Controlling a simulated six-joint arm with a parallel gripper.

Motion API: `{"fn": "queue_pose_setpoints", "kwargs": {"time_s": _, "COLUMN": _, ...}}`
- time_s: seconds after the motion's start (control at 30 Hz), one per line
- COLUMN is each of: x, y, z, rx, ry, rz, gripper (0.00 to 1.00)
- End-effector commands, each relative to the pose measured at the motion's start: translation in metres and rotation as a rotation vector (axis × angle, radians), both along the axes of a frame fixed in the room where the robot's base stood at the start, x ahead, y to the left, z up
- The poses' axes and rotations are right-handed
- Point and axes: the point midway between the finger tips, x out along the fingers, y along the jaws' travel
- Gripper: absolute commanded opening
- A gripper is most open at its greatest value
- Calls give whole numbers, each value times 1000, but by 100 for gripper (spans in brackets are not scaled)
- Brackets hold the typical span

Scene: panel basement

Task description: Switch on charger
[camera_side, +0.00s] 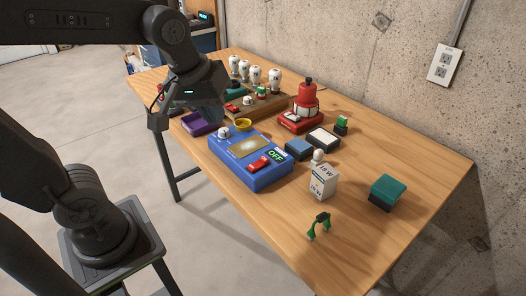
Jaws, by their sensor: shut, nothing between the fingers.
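A blue box (236,172), which looks like the charger, sits near the front edge of the wooden table. On its top are a red switch (258,164), a small display (276,155) reading "OFF", a tan plate (248,147), a white knob (224,133) and a yellow ring-shaped part (243,124). My gripper (211,117) is above and behind the box's far left end, away from the red switch. It is shut and empty. Its fingertips are dark and hard to make out.
A purple tray (197,123) lies left of the box. A red device (301,121), a white carton marked "10 W" (323,181), a teal-topped block (387,190) and a green clip-like piece (319,225) stand to the right. White bulbs (254,76) stand behind.

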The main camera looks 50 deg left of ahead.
Motion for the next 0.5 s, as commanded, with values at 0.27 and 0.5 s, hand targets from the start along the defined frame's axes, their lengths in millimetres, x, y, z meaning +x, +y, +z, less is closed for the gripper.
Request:
{"fn": "queue_pose_setpoints", "kwargs": {"time_s": 0.27, "x": 65, "y": 6, "z": -11, "rx": -157, "ry": 125, "rz": 532, "gripper": 0}}
{"fn": "queue_pose_setpoints", "kwargs": {"time_s": 0.5, "x": 100, "y": 10, "z": -25, "rx": -219, "ry": 183, "rz": 842, "gripper": 0}}
